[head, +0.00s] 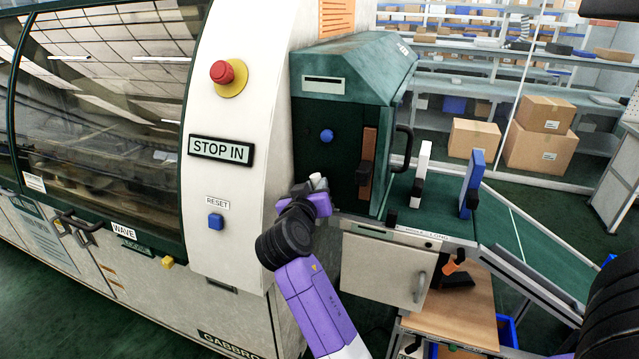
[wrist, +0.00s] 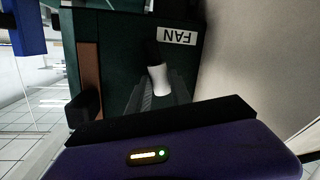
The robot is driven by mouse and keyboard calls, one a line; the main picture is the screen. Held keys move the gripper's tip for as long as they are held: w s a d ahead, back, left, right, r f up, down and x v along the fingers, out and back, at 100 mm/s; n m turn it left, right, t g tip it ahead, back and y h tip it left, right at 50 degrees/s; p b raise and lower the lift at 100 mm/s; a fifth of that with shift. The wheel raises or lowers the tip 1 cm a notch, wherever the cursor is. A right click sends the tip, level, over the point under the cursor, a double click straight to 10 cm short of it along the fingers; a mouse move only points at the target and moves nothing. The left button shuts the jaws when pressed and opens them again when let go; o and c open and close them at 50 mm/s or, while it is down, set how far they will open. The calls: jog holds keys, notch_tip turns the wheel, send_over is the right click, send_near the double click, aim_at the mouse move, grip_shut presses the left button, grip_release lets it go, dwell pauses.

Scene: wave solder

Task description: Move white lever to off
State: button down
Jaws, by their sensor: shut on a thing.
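The white lever (wrist: 160,79) stands out from the dark green cabinet face beside a FAN label (wrist: 176,37), which reads upside down in the wrist view. Its base is black and its end is white. My gripper (wrist: 158,95) has its two fingers on either side of the white end and is shut on it. In the head view my purple gripper (head: 312,193) is at the lower left of the green cabinet (head: 345,90). The lever's white end (head: 318,182) shows just above the fingers there. The FAN label is hidden by my gripper in the head view.
A blue knob (head: 327,136) and a brown strip (head: 367,160) are on the cabinet face. A red stop button (head: 222,73) and a blue reset button (head: 215,221) are on the white panel at left. White (head: 424,165) and blue (head: 473,180) upright pieces stand at right.

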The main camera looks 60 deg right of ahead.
jog(key=shift+w+f+n, duration=0.1)
jog(key=shift+w+n, duration=0.2)
jog(key=shift+n, duration=0.2)
jog(key=shift+g+p, duration=0.3)
jog(key=c, duration=1.2)
grip_release()
jog(key=shift+o, duration=0.2)
jog(key=shift+a, duration=0.1)
jog(key=b+v, duration=0.2)
jog(key=v, duration=0.5)
jog(key=shift+a, duration=0.35)
